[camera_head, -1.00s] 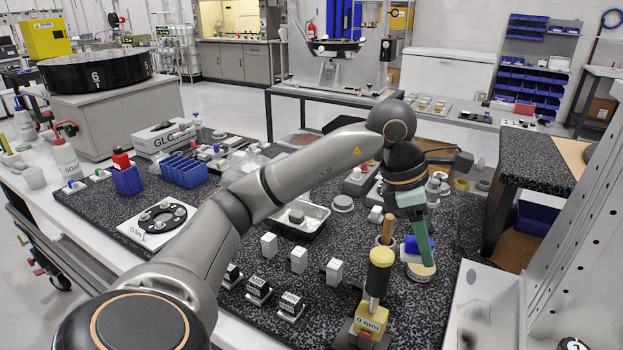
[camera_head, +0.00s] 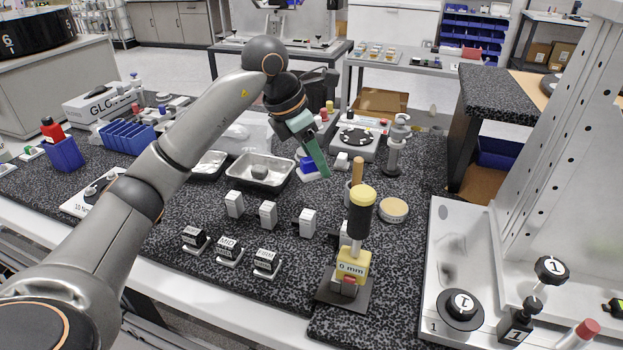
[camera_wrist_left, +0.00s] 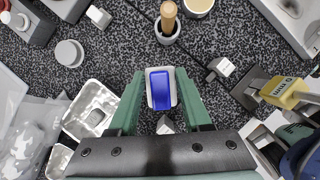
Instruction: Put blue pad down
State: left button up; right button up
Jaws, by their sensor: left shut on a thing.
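The blue pad (camera_head: 307,166) is a small blue block on a pale base; it shows clearly in the left wrist view (camera_wrist_left: 159,88). My left gripper (camera_head: 321,168) comes in from the left, with green fingers pointing down. In the left wrist view its fingers (camera_wrist_left: 160,98) are on either side of the pad and shut on it. The pad is over the black speckled mat (camera_head: 290,325), right of a metal tray; I cannot tell whether it touches the mat. The fingers hide part of it in the head view. My right gripper is not in view.
The metal tray (camera_head: 240,181) holds a grey lump. White blocks (camera_head: 268,214) stand in front, with labelled black blocks (camera_head: 228,250) nearer. A wooden-handled tool (camera_head: 357,172) in a cup, a round tan-topped pot (camera_head: 394,209) and a yellow "0 mm" stand (camera_head: 353,266) are to the right.

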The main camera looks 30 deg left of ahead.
pick_arm(q)
send_near(320, 191)
jog(key=shift+w+d+f, duration=0.65)
jog(key=shift+d, duration=0.25)
jog(key=shift+w+a+f, duration=0.2)
jog(key=shift+w+f, duration=0.1)
jog(key=shift+f, duration=0.1)
jog(key=shift+w+a+f, duration=0.1)
jog(key=shift+f, duration=1.55)
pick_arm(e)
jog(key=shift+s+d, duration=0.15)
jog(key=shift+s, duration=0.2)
pick_arm(q)
jog(key=shift+f, duration=0.1)
jog(key=o, duration=1.2)
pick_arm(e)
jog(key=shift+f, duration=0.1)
